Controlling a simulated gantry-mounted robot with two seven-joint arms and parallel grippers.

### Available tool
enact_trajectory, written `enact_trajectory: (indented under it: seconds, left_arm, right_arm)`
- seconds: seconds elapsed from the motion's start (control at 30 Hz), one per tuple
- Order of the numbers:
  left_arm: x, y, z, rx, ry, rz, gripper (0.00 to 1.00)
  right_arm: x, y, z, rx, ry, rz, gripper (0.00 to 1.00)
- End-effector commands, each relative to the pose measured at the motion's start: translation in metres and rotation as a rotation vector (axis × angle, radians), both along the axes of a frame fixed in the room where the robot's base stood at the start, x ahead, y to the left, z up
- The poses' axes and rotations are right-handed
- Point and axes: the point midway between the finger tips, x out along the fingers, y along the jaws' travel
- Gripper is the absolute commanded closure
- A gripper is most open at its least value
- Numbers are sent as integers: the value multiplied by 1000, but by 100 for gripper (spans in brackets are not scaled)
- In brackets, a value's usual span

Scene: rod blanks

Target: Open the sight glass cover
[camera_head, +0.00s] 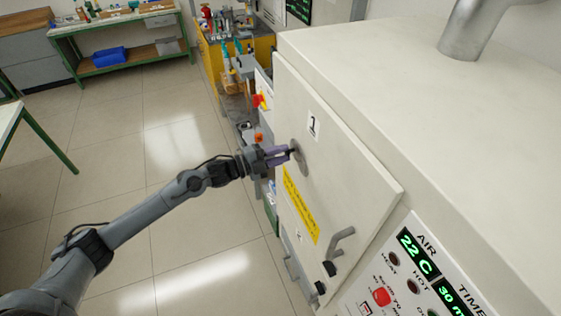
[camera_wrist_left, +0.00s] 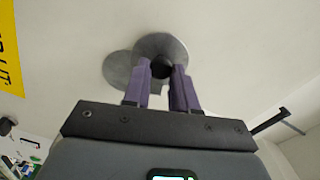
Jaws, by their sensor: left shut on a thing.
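The sight glass cover is a round grey metal disc on the upper part of the white oven door (camera_head: 345,185). The cover shows in the left wrist view (camera_wrist_left: 160,42), with a small black knob (camera_wrist_left: 161,68) on it. A second grey round plate (camera_wrist_left: 116,72) partly shows behind it to the left, so the two are offset and overlap. In the head view the grey metal (camera_head: 303,162) shows just right of my left gripper (camera_head: 290,152). Its purple fingers are shut on the knob from both sides. The glass itself cannot be made out. My right gripper is not in view.
The door has a yellow label (camera_head: 300,206) and a handle (camera_head: 341,242) lower down. A control panel (camera_head: 415,270) reading 22 C is at lower right. A yellow cart (camera_head: 262,48) with tools stands beyond the oven. The floor (camera_head: 175,150) on the left is clear.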

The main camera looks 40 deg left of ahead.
Motion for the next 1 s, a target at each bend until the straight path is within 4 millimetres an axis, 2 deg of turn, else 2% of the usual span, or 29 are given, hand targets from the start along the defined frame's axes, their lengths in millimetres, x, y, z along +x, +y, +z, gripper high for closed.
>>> enact_trajectory:
  seconds: [0.3, 0.87, 0.9, 1.0]
  left_arm:
    - [1, 1, 6, 115, -71, -1, 100]
    - [1, 1, 9, 139, -85, -1, 100]
    - [1, 1, 9, 139, -85, -1, 69]
    - [1, 1, 8, 139, -83, -1, 54]
  right_arm:
    - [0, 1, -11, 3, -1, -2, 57]
    - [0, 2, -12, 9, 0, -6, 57]
    - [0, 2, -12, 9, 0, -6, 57]
    - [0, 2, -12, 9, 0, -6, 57]
